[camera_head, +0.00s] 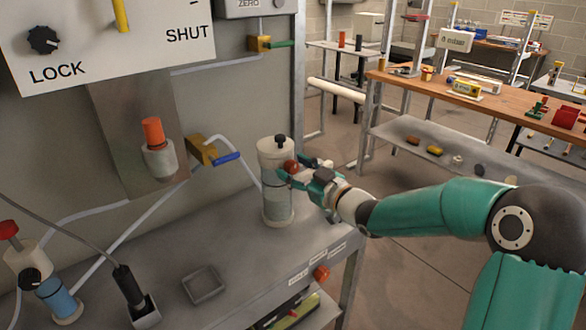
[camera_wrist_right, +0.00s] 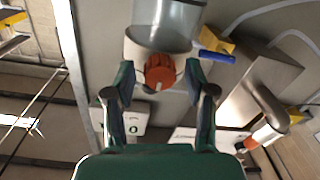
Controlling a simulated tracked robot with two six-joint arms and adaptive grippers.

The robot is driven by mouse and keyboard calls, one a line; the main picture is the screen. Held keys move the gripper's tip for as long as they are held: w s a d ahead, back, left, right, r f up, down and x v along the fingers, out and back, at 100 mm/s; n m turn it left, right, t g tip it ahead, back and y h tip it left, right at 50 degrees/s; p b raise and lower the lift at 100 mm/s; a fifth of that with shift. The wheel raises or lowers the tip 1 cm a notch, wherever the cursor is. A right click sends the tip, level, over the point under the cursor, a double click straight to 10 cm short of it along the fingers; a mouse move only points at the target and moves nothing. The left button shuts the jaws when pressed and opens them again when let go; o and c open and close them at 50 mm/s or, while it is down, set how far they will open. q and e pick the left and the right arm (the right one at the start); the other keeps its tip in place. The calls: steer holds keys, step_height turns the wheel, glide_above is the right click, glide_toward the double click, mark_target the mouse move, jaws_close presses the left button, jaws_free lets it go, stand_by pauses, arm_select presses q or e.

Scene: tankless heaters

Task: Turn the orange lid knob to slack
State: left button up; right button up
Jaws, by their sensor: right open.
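The orange lid knob (camera_head: 291,167) sits on the side of an upright pale canister (camera_head: 278,205) with a clear lower part and a small black top. In the right wrist view the knob (camera_wrist_right: 160,72) shows as a ribbed round orange cap on the canister's pale collar (camera_wrist_right: 138,48). My right gripper (camera_head: 298,172) is at the canister's right side. In the wrist view its fingers (camera_wrist_right: 160,85) are apart, one on each side of the knob. Small gaps seem to show; contact is unclear. My left gripper is in neither view.
A blue-handled brass valve (camera_head: 213,153) and an orange-capped fitting (camera_head: 155,148) are on the wall left of the canister. A square tray (camera_head: 204,284) lies on the grey bench (camera_head: 240,260). Another orange knob (camera_head: 321,273) is on the bench front.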

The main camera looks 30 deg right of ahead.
steer(key=shift+c, duration=0.3)
jaws_close()
steer(key=shift+f+m+b, duration=0.15)
steer(key=shift+m+b, duration=0.35)
steer(key=shift+b, duration=0.15)
steer(key=shift+m, duration=0.4)
steer(key=shift+o, duration=0.3)
jaws_free()
